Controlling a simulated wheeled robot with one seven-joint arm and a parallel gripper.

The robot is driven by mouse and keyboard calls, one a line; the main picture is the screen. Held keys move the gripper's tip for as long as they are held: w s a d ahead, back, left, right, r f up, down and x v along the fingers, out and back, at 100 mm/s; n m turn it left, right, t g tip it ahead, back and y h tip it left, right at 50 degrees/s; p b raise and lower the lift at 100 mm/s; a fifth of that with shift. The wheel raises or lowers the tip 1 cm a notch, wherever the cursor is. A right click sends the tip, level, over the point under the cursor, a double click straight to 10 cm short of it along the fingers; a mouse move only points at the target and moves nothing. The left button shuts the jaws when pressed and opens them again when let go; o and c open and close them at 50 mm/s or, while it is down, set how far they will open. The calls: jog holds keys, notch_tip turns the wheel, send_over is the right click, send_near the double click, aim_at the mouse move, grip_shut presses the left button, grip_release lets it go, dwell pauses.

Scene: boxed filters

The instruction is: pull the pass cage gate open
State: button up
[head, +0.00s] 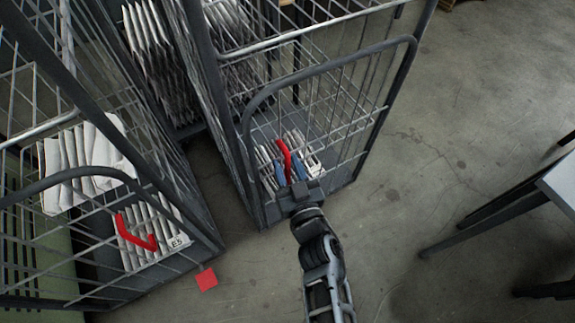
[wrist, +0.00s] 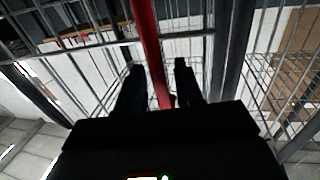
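A wire cage (head: 225,115) stands in the middle of the head view. Its front gate (head: 345,62) has a rounded grey frame and a red handle (head: 285,153), and looks shut. My gripper (head: 290,170) is at this handle, with its blue-tipped fingers on either side of it. In the wrist view the red handle (wrist: 148,45) runs between the two dark fingers (wrist: 159,80), with gaps showing, so the gripper looks open around it. Contact with the handle cannot be told. No label naming this cage can be read.
A table (head: 560,185) stands at the right. The concrete floor (head: 440,120) between is clear.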

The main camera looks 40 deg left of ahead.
jog(key=shift+a, duration=0.1)
grip_shut()
dwell(0.3)
